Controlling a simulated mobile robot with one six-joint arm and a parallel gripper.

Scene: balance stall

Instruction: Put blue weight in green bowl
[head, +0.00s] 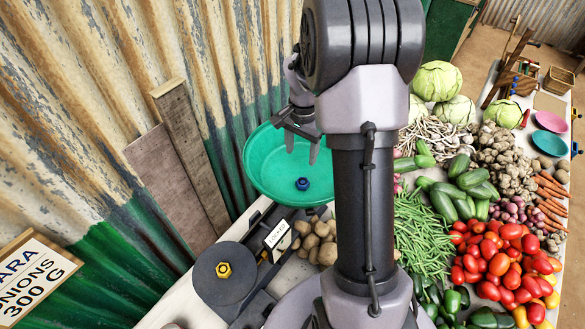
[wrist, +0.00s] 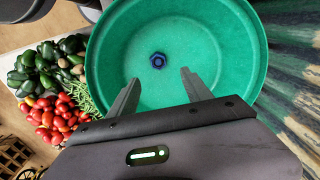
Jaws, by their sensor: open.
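The green bowl (head: 258,178) stands on the scale at the left of my arm in the head view; its inside also fills much of the wrist view (wrist: 235,60). The blue weight (head: 302,184) sits on the bowl's floor, apart from its walls. It shows small and dark blue in the wrist view (wrist: 158,60). My gripper (head: 301,152) is over the bowl, with its fingers (wrist: 157,78) spread apart and nothing between them. The weight lies beyond the fingertips in the wrist view, and my gripper does not hold it.
A dark scale plate (head: 222,272) with a yellow weight (head: 224,269) is at lower left. Potatoes (head: 318,240) lie beside the scale. Vegetables, including tomatoes (head: 495,262), cover the table to the right. A corrugated wall (head: 120,90) stands close behind the bowl.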

